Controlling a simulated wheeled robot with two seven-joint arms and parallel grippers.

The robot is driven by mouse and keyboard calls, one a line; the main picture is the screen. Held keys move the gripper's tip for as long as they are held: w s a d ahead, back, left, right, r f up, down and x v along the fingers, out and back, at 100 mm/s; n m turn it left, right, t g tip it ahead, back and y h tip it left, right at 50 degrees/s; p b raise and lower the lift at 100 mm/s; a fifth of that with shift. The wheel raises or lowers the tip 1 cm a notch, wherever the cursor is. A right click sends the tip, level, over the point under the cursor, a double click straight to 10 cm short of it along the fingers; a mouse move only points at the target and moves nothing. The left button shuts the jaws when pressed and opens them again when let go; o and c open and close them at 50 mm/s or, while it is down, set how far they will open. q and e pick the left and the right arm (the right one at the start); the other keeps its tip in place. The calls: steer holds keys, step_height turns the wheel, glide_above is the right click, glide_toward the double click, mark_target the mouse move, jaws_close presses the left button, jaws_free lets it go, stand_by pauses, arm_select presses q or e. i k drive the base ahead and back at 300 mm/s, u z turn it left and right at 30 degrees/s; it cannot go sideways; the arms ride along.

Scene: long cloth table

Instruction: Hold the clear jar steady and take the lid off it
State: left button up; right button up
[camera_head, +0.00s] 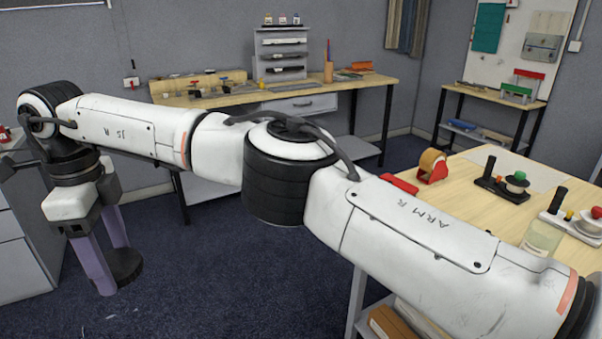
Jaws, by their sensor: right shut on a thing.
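My right arm reaches across the view, and its gripper (112,268) hangs at the far left with its purple fingers pointing down. It is shut on a dark round disc that looks like the lid (127,267), held in the air over the blue carpet. The clear jar (541,238) stands upright on the wooden table at the right, far from this gripper. No dark lid shows on its top. Its lower part is hidden behind my right arm. My left gripper is not in view.
On the right table (470,205) are an orange tape dispenser (432,166), a red object (400,184) and small black and white fixtures with knobs. A grey cabinet (22,245) stands at the left, close to the gripper. A workbench (350,85) lines the back wall.

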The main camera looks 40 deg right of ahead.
mark_target(542, 238)
steer(key=k, duration=0.75)
steer(key=z, duration=1.5)
steer(key=i, duration=1.65)
